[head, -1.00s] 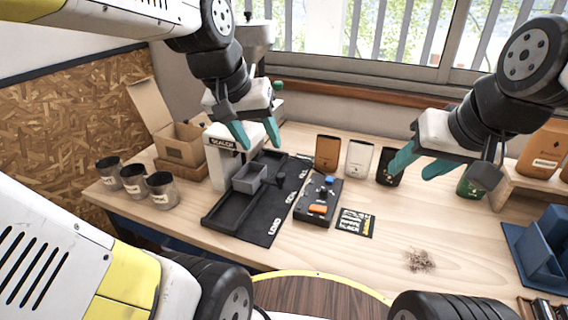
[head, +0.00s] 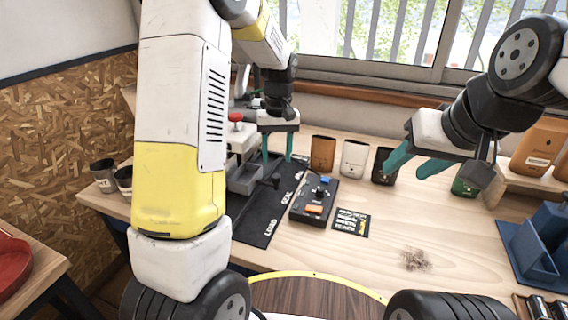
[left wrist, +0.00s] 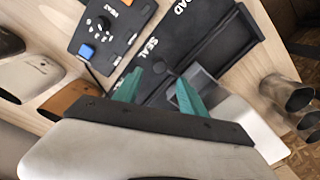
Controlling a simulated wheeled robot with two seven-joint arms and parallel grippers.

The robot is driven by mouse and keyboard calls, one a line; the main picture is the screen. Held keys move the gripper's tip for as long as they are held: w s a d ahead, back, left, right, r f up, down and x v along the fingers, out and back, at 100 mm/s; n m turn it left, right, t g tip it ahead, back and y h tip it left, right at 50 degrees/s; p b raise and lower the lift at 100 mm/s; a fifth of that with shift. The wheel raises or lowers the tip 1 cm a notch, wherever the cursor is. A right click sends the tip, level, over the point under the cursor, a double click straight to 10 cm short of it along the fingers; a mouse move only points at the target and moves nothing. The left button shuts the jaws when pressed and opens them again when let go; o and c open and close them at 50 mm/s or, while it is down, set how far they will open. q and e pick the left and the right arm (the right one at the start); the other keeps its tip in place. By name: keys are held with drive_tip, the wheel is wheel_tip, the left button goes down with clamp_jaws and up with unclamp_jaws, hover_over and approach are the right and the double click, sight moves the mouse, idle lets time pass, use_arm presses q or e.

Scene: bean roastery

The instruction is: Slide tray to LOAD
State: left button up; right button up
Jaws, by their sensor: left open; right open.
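The tray (head: 243,178) is a small grey open box on the dark slide track (head: 262,222), partly hidden by my left arm in the head view. It also shows in the left wrist view (left wrist: 208,86), roughly level with the SEAL label (left wrist: 145,54). The LOAD label (head: 270,228) is at the near end of the track. My left gripper (head: 277,156) is open above the track, fingers pointing down, beside the tray; its fingers (left wrist: 158,92) straddle no visible object. I cannot tell whether it touches the tray. My right gripper (head: 413,168) is open and empty above the table's right half.
A control box (head: 313,200) with coloured buttons stands right of the track. Brown, white and black pouches (head: 354,158) stand behind it. Metal cups (head: 104,176) are at the left edge. A blue stand (head: 535,250) is at the right. The front middle of the table is mostly clear.

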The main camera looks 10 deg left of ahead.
sight(276, 176)
use_arm(q)
wheel_tip(276, 176, down, 7)
drive_tip(key=shift+a+f, duration=0.1)
drive_tip(key=shift+a, duration=0.05)
drive_tip(key=shift+c, duration=0.4)
clamp_jaws()
idle(1.2)
